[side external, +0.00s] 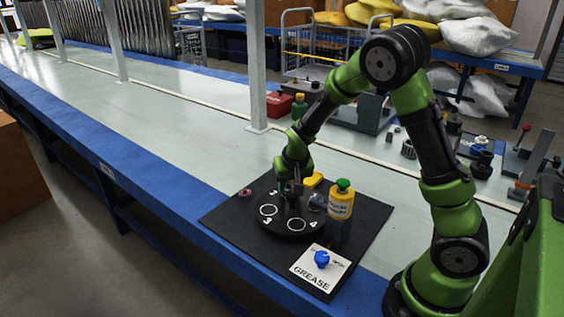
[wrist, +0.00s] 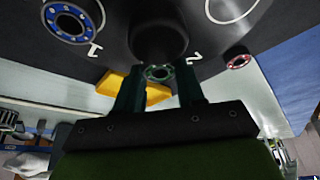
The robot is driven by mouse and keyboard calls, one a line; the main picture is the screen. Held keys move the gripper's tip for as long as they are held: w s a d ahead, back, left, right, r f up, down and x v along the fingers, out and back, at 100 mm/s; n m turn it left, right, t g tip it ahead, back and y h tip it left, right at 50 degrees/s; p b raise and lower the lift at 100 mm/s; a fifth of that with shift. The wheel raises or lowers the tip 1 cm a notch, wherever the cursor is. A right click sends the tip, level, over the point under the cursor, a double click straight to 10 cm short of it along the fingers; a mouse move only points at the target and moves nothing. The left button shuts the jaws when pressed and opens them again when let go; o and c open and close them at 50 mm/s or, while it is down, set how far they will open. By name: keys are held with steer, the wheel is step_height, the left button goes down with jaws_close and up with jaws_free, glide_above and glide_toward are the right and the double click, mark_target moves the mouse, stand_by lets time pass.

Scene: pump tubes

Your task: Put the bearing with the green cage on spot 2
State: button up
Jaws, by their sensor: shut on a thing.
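My gripper (wrist: 158,85) is shut on the bearing with the green cage (wrist: 157,73), which shows between the fingertips in the wrist view. It is at the rim of a round black disc (wrist: 115,40), close to the disc's central black knob. Spot 2 (wrist: 232,10) is a white ring with a "2" beside it, and the visible part is empty. In the side view my gripper (side external: 291,187) is over the far part of the disc (side external: 270,226); the held bearing cannot be made out there.
A blue-caged bearing (wrist: 72,20) lies on spot 1. A red-caged bearing (wrist: 238,61) lies off the disc. A yellow object (wrist: 155,93) is behind the fingers. A yellow bottle (side external: 341,203) stands right of the disc; a GREASE card (side external: 308,273) bears a blue item (side external: 321,259).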

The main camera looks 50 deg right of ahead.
steer(key=shift+f, duration=0.2)
steer(key=shift+f, duration=0.15)
steer(key=o, duration=1.1)
steer(key=shift+c, duration=0.2)
steer(key=v, duration=1.2)
steer(key=s+a+r+n+t+y, duration=0.1)
steer(key=s+a+r+y, duration=0.1)
steer(key=s+a+r, duration=0.2)
steer(key=s+a+r+n+t+y, duration=0.2)
steer(key=s+a+r, duration=0.3)
steer(key=s+a, duration=0.3)
steer(key=shift+s+n+t+y, duration=0.3)
steer(key=shift+s+y, duration=0.1)
steer(key=shift+s, duration=1.2)
